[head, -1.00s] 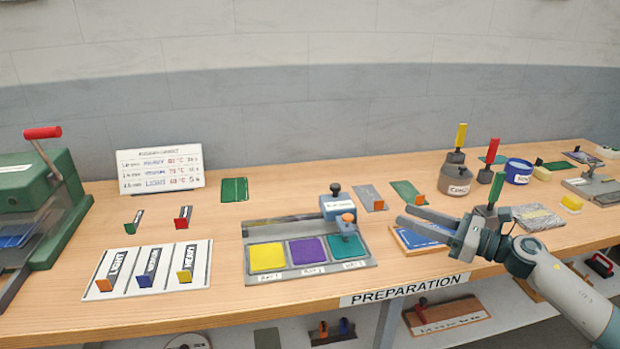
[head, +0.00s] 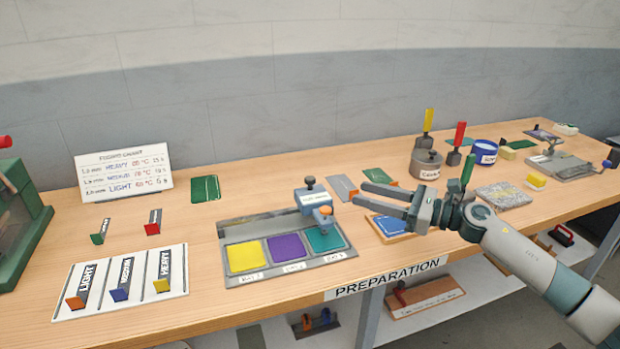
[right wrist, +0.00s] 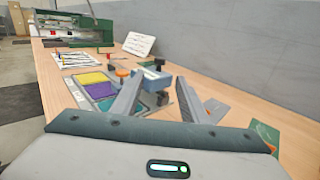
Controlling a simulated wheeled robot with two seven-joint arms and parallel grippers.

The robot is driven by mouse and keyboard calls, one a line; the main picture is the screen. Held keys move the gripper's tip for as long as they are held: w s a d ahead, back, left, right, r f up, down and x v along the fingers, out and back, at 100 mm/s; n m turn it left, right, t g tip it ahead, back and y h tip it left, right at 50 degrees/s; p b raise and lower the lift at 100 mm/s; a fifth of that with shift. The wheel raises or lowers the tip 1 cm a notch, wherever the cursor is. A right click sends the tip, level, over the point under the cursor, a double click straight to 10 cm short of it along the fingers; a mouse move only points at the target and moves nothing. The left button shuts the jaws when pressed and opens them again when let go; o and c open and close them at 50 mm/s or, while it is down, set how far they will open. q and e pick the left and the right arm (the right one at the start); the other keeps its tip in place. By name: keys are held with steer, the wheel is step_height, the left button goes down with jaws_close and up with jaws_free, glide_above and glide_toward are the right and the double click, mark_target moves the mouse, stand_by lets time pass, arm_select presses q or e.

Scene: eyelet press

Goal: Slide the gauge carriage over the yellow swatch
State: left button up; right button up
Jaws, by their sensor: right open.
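The gauge carriage (head: 312,200) is a blue-grey block with a dark knob on top and an orange-topped probe (head: 325,211) on its front arm. It sits at the right end of the rail, with the probe over the teal swatch (head: 327,239). The yellow swatch (head: 247,257) is at the left of the tray, and the purple swatch (head: 287,247) is between them. My right gripper (head: 364,198) is open and empty, to the right of the carriage and apart from it. In the right wrist view the carriage (right wrist: 153,82) shows beyond and between the fingers. My left gripper is out of view.
A label board (head: 90,290) with small coloured tabs lies at the left. A green press (head: 20,225) stands at the far left. A blue-topped board (head: 385,234) lies under my right gripper. Pots and upright coloured-handled tools stand behind it, near the pot (head: 425,165).

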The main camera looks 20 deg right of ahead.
mark_target(315, 181)
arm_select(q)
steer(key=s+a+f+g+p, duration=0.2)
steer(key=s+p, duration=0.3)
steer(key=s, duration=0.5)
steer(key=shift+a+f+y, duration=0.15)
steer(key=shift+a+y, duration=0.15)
arm_select(e)
steer(key=x, duration=1.5)
steer(key=shift+w+a, duration=0.25)
steer(key=shift+w, duration=0.05)
jaws_close()
